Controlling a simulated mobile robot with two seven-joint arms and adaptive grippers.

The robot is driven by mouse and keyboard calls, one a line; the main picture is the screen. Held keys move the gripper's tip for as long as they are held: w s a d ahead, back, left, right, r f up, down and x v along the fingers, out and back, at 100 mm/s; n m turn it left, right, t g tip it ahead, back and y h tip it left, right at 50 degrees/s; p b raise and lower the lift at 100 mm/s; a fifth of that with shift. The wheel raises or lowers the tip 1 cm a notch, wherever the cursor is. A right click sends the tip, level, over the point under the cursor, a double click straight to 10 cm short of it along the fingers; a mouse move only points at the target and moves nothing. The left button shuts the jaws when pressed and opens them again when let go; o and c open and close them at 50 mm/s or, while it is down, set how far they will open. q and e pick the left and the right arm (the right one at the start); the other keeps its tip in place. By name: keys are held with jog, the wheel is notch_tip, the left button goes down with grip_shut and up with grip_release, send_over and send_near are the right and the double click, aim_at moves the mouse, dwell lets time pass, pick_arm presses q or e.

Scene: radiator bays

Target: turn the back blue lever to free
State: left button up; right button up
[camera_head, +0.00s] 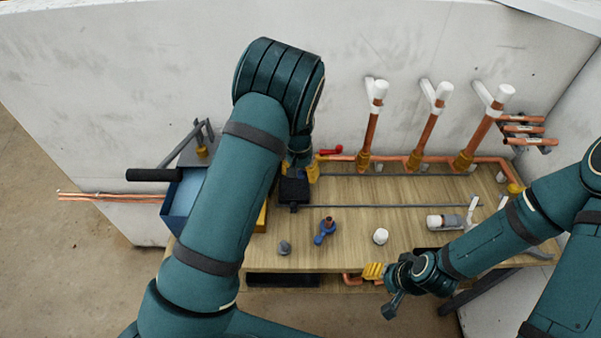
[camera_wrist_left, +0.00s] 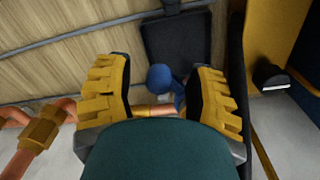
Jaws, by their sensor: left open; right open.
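The back blue lever (camera_wrist_left: 160,78) shows in the left wrist view as a rounded blue knob with a blue arm beside it. It lies between the yellow fingers of my left gripper (camera_wrist_left: 161,90), which is open, with gaps beside the knob. In the head view my left gripper (camera_head: 300,173) is at the back left of the bench and mostly hides this lever. A second blue lever (camera_head: 325,231) stands at the front of the bench, clear of both grippers. My right gripper (camera_head: 373,271) is open and empty at the front edge.
A red lever (camera_head: 332,151) sits on the back copper pipe (camera_head: 395,159), right of my left gripper. White-capped copper risers (camera_head: 419,140) stand along the wall. A blue bin (camera_head: 178,205) is at the left.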

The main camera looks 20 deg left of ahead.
pick_arm(q)
grip_shut()
jog(key=shift+s+a+m, duration=0.1)
jog(key=shift+m, duration=0.2)
jog(key=s+a+m+b, duration=0.1)
jog(key=a+m+b, duration=0.3)
jog(key=m, duration=0.7)
jog(key=shift+s+a, duration=0.3)
jog(key=shift+a, duration=0.6)
dwell(0.4)
jog(key=shift+a+f+m, duration=0.1)
jog(key=shift+m, duration=0.2)
dwell(0.4)
grip_release()
jog(key=shift+w, duration=0.1)
